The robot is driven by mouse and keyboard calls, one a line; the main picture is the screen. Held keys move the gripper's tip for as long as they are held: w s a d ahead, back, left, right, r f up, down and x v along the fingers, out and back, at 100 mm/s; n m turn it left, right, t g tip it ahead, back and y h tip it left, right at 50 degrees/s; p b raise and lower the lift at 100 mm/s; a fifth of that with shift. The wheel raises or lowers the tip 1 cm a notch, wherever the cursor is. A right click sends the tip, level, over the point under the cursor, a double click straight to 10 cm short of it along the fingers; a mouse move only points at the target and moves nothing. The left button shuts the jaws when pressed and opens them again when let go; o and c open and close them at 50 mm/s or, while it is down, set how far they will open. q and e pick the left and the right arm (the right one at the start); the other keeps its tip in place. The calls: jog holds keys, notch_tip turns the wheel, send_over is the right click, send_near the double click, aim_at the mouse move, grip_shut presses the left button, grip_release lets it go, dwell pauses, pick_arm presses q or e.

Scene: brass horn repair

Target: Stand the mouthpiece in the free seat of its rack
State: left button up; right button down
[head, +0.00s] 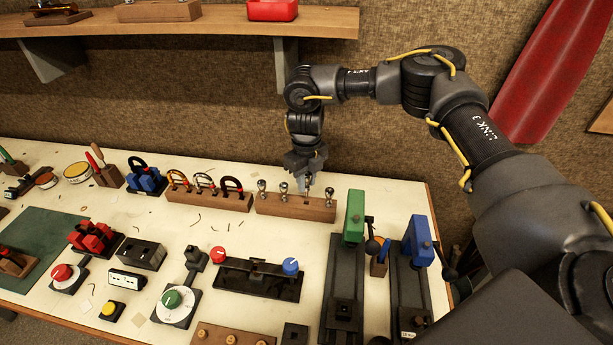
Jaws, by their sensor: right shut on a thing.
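A wooden mouthpiece rack (290,208) stands near the back right of the bench. Several silver mouthpieces stand upright in it, among them one at its left end (262,188) and one at its right end (329,193). My right gripper (307,178) points down over the right half of the rack, shut on a mouthpiece. The held mouthpiece is small and mostly hidden by the fingers. I cannot tell whether its lower end is in a seat or just above the rack. My left gripper is not in view.
Left of the mouthpiece rack stands another wooden rack (208,201) with curved pieces. Tall tools with a green head (354,217) and a blue head (418,238) stand front right. A shelf (190,24) runs above. Bare bench lies behind the racks.

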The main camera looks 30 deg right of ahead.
aim_at(306, 195)
jog(key=shift+f, duration=0.75)
dwell(1.4)
jog(key=shift+f+b, duration=0.95)
jog(key=shift+f, duration=0.85)
jog(key=c, duration=1.1)
grip_release()
jog(key=shift+r, duration=0.1)
jog(key=shift+r, duration=0.35)
notch_tip(306, 195, up, 10)
jog(key=shift+f+b, duration=0.1)
jog(key=shift+b, duration=0.75)
